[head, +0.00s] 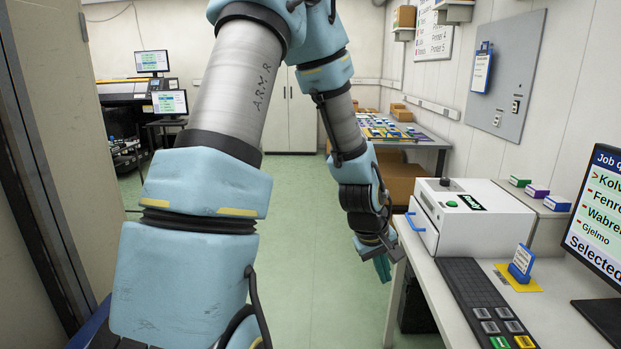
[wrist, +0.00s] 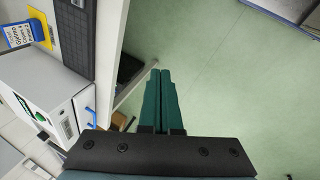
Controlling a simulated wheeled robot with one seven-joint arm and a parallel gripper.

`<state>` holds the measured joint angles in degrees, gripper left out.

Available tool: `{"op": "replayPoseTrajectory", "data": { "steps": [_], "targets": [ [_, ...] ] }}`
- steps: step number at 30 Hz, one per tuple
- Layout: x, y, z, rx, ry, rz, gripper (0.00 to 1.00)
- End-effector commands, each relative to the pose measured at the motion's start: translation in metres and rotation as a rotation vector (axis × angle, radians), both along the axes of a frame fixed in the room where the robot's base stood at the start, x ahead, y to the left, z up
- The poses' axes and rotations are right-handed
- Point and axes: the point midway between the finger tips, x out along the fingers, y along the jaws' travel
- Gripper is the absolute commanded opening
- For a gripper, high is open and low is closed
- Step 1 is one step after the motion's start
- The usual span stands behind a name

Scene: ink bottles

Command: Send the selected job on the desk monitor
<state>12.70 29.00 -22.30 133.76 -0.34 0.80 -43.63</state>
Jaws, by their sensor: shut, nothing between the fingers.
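The desk monitor (head: 596,215) stands at the right edge in the head view, cut off by the frame. It shows a job list reading "Kolv", "Fenr", "Wabre" and "Gjelmo", with "Selected" below. The dark keyboard (head: 478,295) lies on the desk left of the monitor, with several grey, yellow and green keys at its near end; part of it also shows in the wrist view (wrist: 73,35). My gripper (head: 383,268) points down beside the desk's left edge, over the floor, apart from the keyboard. In the wrist view its green fingers (wrist: 164,85) are together and empty.
A white machine (head: 480,222) with a blue handle stands at the desk's back. A blue-and-white card (head: 522,263) stands on a yellow mat (head: 503,277). Small boxes (head: 537,190) sit behind. The green floor (head: 315,250) left of the desk is clear.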

Motion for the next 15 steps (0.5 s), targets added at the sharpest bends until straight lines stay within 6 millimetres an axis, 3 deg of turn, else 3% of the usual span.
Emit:
{"op": "replayPoseTrajectory", "data": {
  "steps": [1, 6, 10, 15],
  "targets": [
    [0.005, 0.036, 0.014, 0.063, -0.031, -0.031, 0.0],
    [-0.006, 0.143, 0.054, 0.245, -0.058, -0.16, 0.0],
    [-0.029, 0.198, 0.076, 0.318, -0.041, -0.233, 0.0],
    [-0.05, 0.23, 0.09, 0.349, -0.023, -0.288, 0.0]
  ]
}}
